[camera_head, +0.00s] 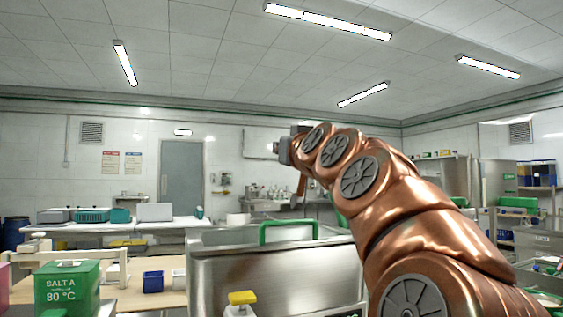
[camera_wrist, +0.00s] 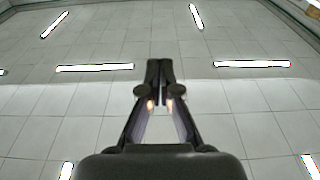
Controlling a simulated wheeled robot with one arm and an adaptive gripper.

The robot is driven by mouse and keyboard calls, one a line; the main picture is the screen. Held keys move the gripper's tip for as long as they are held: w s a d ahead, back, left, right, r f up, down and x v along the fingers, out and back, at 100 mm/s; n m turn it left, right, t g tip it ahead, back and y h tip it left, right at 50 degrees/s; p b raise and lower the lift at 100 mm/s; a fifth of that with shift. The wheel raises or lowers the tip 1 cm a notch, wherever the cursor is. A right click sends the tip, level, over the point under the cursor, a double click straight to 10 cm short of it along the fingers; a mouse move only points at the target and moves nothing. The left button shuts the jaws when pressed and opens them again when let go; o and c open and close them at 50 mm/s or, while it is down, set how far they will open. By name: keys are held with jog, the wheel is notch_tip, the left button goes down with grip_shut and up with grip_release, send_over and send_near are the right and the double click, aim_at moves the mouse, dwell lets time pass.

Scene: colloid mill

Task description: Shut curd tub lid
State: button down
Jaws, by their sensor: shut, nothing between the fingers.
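A large stainless steel tub (camera_head: 270,284) stands in front of me at the bottom middle of the head view. A green handle (camera_head: 288,226) rises at its top edge. I cannot tell from this view how far its lid is open. My copper arm reaches up from the lower right, and its wrist end is above and behind the handle in the picture, apart from it. My gripper (camera_wrist: 160,66) shows in the wrist view with its fingertips together and nothing between them. The tub does not show in the wrist view.
A green "SALT A" box (camera_head: 67,288) and a blue bin (camera_head: 153,281) stand on the wooden bench at left. A yellow-capped container (camera_head: 241,302) is in front of the tub. A white bench (camera_head: 130,228) with equipment is behind. My arm hides much of the right side.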

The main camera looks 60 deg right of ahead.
jog(key=shift+r, duration=2.65)
